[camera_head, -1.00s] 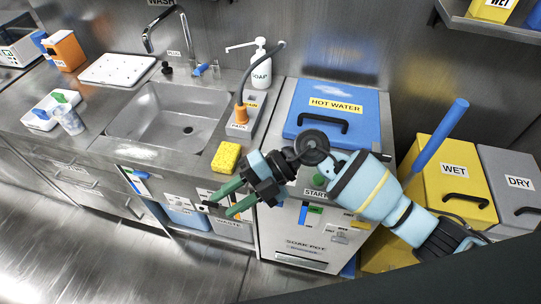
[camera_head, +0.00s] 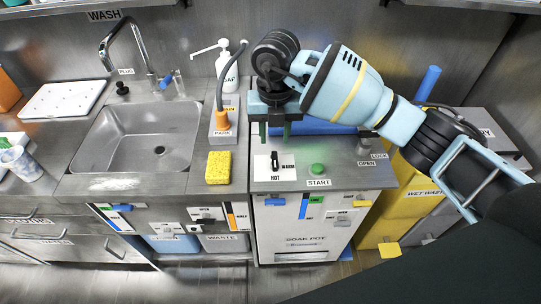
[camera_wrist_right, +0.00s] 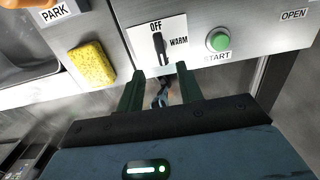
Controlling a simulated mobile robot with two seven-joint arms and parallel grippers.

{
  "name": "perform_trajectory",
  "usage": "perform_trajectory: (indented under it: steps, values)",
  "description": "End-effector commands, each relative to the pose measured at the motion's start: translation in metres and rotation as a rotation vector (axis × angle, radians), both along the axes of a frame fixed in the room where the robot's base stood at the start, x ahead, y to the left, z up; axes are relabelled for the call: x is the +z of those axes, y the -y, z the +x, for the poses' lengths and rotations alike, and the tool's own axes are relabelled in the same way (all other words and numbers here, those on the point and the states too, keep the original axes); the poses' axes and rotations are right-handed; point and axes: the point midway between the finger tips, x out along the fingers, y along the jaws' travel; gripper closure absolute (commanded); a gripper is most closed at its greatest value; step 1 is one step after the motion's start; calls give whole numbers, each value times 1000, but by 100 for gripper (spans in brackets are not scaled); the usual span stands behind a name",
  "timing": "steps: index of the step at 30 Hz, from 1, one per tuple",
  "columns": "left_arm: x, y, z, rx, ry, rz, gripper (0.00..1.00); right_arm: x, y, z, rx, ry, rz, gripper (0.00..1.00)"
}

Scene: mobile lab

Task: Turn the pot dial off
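The pot dial (camera_head: 274,160) is a black bar knob on a white plate on top of the soap pot (camera_head: 305,228). It also shows in the right wrist view (camera_wrist_right: 159,46), with OFF at its far end and WARM to its right. The bar lies roughly along the OFF–HOT line; I cannot tell which end is its pointer. My right gripper (camera_head: 277,134) points down just above and behind the dial in the head view, its dark green fingers apart and empty. In the wrist view the fingers (camera_wrist_right: 160,80) are apart, with the dial beyond their tips. My left gripper is out of view.
A green START button (camera_head: 318,169) sits right of the dial. A yellow sponge (camera_head: 218,167) and an orange-ended hose (camera_head: 222,120) are to the left, beside the sink (camera_head: 150,145). The blue lid (camera_head: 330,128) is partly hidden behind my right arm.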

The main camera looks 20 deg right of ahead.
Motion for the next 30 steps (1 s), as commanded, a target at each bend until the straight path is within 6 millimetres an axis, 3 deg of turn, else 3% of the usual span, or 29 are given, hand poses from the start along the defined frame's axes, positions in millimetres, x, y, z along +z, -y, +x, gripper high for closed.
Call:
perform_trajectory:
  steps: [7, 21, 30]
  values:
    - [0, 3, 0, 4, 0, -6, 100, -5, 1, 0, -2, -1, -2, 64]
    - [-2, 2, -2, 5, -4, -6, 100, -67, 0, 0, -1, -2, 1, 64]
    - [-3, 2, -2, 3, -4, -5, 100, -78, 0, 0, 1, 1, 1, 64]
